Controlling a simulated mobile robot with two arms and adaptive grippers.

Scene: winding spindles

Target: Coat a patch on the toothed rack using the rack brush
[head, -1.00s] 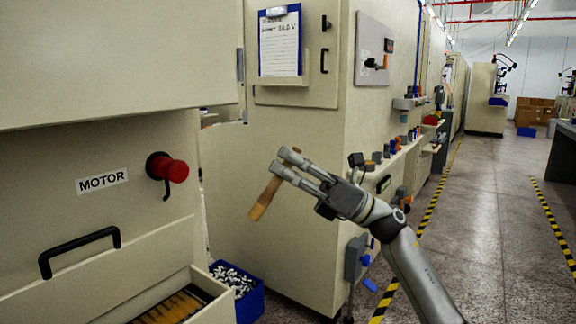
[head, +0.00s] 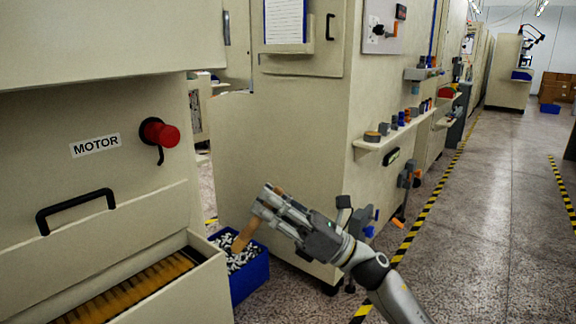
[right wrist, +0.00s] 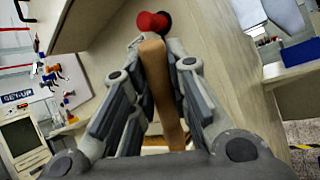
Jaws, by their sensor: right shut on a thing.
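My right gripper (head: 264,200) is shut on the wooden handle of the rack brush (head: 246,234), which hangs tilted down to the left in the head view. In the right wrist view the brush (right wrist: 158,84) lies between the two fingers; I cannot make out bristles. The open drawer (head: 205,284) at the lower left holds a long orange-yellow strip with a toothed edge, which looks like the toothed rack (head: 130,290). The brush is to the right of the drawer and apart from it. My left gripper is not in view.
A blue bin (head: 250,277) of small metal parts stands on the floor beside the drawer. A red knob (head: 160,134) and a black handle (head: 75,208) are on the motor cabinet. A cabinet with a small shelf (head: 385,140) stands behind my arm. The aisle at right is clear.

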